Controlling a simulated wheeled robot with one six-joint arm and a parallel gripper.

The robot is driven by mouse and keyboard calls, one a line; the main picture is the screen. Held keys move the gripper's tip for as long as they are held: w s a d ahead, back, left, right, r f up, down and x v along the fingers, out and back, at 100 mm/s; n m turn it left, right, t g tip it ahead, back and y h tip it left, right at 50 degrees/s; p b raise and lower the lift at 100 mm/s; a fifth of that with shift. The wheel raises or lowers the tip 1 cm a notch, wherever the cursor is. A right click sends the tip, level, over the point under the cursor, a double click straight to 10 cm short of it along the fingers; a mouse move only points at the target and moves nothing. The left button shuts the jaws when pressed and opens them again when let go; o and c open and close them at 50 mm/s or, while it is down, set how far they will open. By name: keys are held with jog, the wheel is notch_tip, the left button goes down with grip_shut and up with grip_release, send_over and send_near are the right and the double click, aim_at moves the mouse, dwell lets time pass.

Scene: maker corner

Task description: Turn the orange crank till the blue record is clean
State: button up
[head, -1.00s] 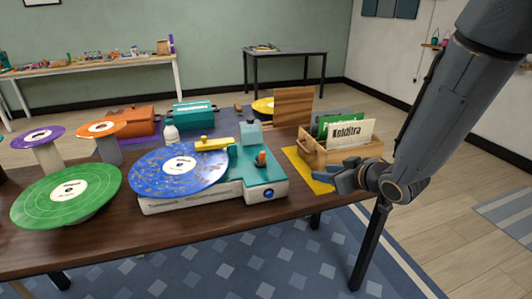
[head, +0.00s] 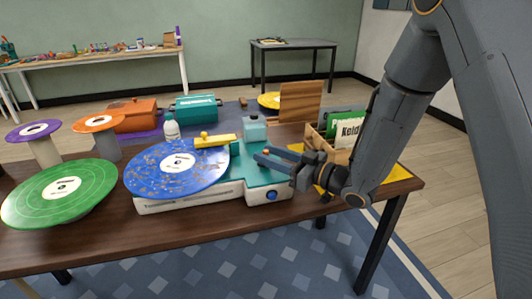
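The blue record (head: 150,180) lies on the cleaning machine (head: 175,205), a white base with a teal top. Brown-orange specks cover much of its blue surface around the white label. A yellow arm (head: 215,141) reaches over its far edge. Only a small bit of the orange crank (head: 267,152) shows, at the machine's right side. My gripper (head: 262,155) is at the crank, its fingers pointing left and spread apart, with the orange bit showing by the fingertips. My fingers hide the rest of the crank, and I cannot tell whether they touch it.
A wooden crate (head: 318,142) of sleeves stands close behind my gripper on a yellow mat (head: 393,174). A green record (head: 60,208) on a stand is at the left. A white bottle (head: 171,130) and a pale teal container (head: 254,128) stand behind the machine.

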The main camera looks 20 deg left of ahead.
jog(key=shift+w+a, duration=0.2)
jog(key=shift+a, duration=0.45)
grip_shut()
